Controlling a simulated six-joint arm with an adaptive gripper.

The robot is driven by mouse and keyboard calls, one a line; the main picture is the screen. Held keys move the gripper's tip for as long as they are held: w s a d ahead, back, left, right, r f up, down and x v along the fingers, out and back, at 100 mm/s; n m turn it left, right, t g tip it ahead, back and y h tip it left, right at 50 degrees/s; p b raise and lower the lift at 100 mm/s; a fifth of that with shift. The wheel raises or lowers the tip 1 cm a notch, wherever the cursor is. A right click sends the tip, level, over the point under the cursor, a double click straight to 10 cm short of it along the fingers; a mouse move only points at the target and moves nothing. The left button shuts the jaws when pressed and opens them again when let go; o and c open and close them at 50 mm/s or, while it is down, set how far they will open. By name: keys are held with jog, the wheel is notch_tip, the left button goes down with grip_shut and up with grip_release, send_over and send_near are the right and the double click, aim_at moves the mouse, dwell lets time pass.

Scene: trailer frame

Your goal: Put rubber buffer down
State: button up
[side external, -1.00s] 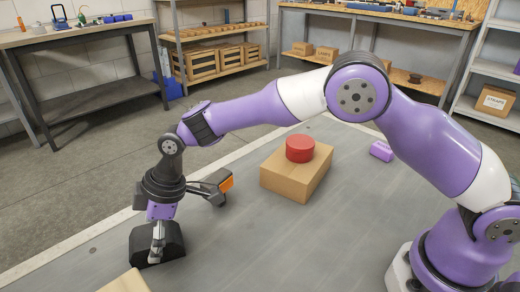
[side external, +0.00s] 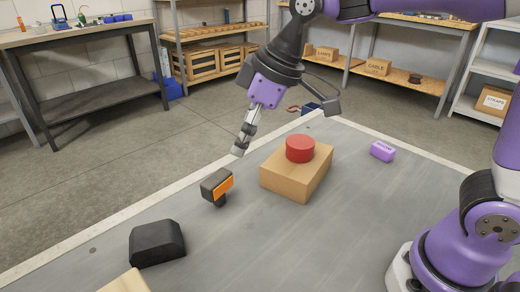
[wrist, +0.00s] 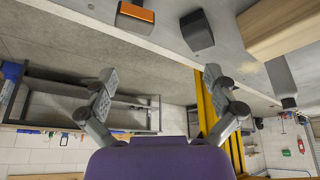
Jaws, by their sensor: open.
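The rubber buffer (side external: 157,243), a black block with sloped sides, rests on the grey deck at lower left in the side view. It also shows as a dark block near the top of the wrist view (wrist: 197,32). My gripper (side external: 239,150) is raised well clear of it, up and to the right in the side view. In the wrist view both fingers are spread with nothing between them (wrist: 156,78).
An orange-faced black lamp (side external: 217,187) stands right of the buffer. A cardboard box (side external: 285,180) carries a red cylinder (side external: 300,149). A purple block (side external: 382,151) lies further right. Another cardboard box (side external: 125,282) is at bottom left. Open deck lies between them.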

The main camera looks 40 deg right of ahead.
jog(key=s+d+f+m+t+h, duration=0.1)
jog(key=s+d+f+m+h, duration=0.1)
jog(key=s+d+m, duration=0.5)
jog(key=s+d, duration=0.4)
jog(key=s, duration=0.1)
jog(key=shift+d+f+t+h, duration=0.25)
jog(key=shift+t+h, duration=0.05)
jog(key=shift+h, duration=0.1)
